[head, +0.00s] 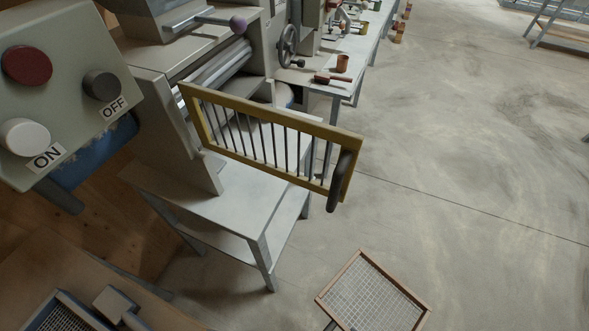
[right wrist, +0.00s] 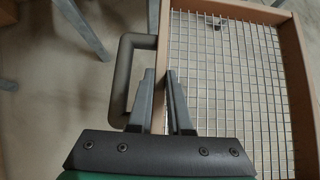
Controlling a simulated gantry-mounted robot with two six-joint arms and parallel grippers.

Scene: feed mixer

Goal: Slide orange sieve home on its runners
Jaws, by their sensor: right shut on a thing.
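The orange sieve (head: 352,276) has a thin orange-brown frame and wire mesh. In the head view it is at the bottom, over the open floor and apart from the machine. In the right wrist view its frame and mesh (right wrist: 225,75) fill the right side, with a grey loop handle (right wrist: 125,80) on the left. My right gripper (right wrist: 160,76) is shut on the frame's edge beside the handle, one finger on each side. The runners cannot be made out. My left gripper is not in view.
A yellow barred guard (head: 262,112) with a dark handle sticks out from the grey machine (head: 160,120). A control box (head: 60,75) with ON and OFF buttons is at the upper left. A blue-framed mesh tray (head: 60,312) is at the lower left. The floor (head: 480,150) on the right is clear.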

